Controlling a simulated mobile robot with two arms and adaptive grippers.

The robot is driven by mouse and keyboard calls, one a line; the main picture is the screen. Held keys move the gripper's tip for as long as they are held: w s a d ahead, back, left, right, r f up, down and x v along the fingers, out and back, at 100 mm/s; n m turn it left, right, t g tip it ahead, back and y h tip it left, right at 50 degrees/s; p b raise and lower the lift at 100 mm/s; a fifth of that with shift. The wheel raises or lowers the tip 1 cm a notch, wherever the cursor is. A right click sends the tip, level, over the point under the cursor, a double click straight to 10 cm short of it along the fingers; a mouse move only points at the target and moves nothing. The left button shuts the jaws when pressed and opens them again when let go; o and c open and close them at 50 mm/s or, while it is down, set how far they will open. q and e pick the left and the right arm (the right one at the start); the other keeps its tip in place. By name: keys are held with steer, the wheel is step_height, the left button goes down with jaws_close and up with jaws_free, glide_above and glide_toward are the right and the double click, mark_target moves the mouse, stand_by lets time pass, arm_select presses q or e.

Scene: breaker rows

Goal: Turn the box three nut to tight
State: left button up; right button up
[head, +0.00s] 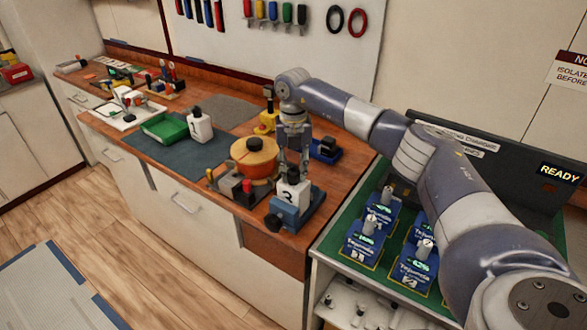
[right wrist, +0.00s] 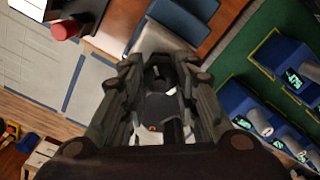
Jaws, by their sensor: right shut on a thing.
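Box three (head: 290,196) is a white block marked 3, held in a blue vise (head: 296,214) at the front right of the wooden bench. My right gripper (head: 293,172) points down right over the box's top. In the right wrist view my gripper (right wrist: 162,80) is shut on a dark part between its fingers, which I take to be the box's nut. The nut is mostly hidden by the fingers, and its turn cannot be read. The blue vise (right wrist: 183,28) also shows beyond the fingers. My left gripper is not in view.
An orange round pot (head: 254,155) stands close left of the vise. A white box marked 1 (head: 199,127) and a green tray (head: 165,127) stand farther left. Several blue units with lit displays stand on a green surface (head: 341,232) at right. A sign reads READY (head: 559,173).

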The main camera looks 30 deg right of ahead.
mark_target(293, 171)
steer(key=o, duration=1.1)
steer(key=shift+r, duration=0.1)
step_height(293, 171, up, 12)
steer(key=shift+f, duration=0.1)
